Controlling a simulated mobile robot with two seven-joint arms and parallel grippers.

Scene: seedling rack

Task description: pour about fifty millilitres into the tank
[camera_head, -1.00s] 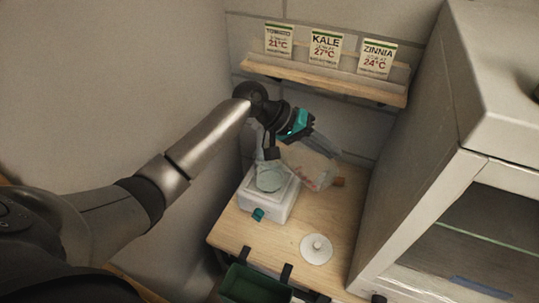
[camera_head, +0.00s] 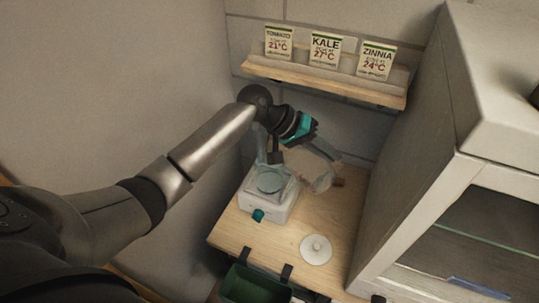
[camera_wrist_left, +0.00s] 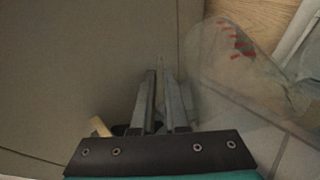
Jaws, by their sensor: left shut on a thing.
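The tank (camera_head: 284,206) is a white box with a round, clear-rimmed opening on top and a teal tap low at its front. It stands on the wooden bench. My left gripper (camera_head: 324,149) is above and behind the tank, and its fingers are closed. A see-through measuring vessel (camera_head: 318,177) hangs by the gripper; its outline is faint. In the left wrist view the vessel (camera_wrist_left: 228,75) shows red scale marks, to the right of the shut fingers (camera_wrist_left: 162,95). The exact grip and the liquid level cannot be made out. My right gripper is not in view.
A white round lid with a knob (camera_head: 316,249) lies on the bench (camera_head: 290,240) in front. A green bin (camera_head: 252,286) hangs at the front edge. A shelf with seed cards (camera_head: 330,80) is above; a white cabinet (camera_head: 420,200) bounds the right.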

